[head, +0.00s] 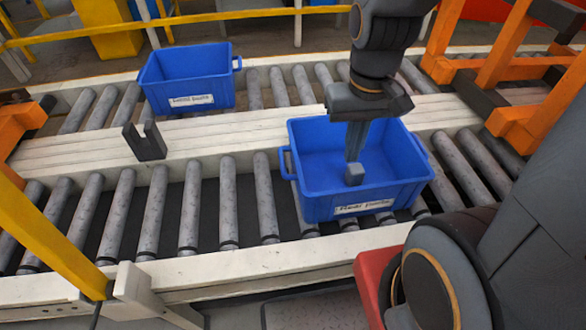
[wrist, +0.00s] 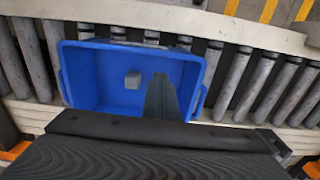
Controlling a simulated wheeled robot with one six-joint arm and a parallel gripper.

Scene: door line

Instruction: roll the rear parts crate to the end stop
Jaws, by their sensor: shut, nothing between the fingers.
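Two blue open crates stand on two parallel roller lines. The rear crate (head: 188,80) is on the far line at the left, upright, with a white label on its near side. The front crate (head: 320,205) is on the near line, right of centre, also labelled; the label words are too blurred to read. It also shows in the wrist view (wrist: 98,75). A small grey block (wrist: 132,79) lies inside the front crate. My gripper (head: 355,158) points down over the front crate, fingers shut and empty; whether it touches the crate cannot be told. No end stop is clearly identifiable.
A dark notched block (head: 145,141) stands on the pale divider (head: 80,150) between the lines. Orange frames (head: 535,115) stand at the right, and a yellow rail (head: 50,235) crosses the near left. Rollers left of the front crate (head: 190,215) are bare.

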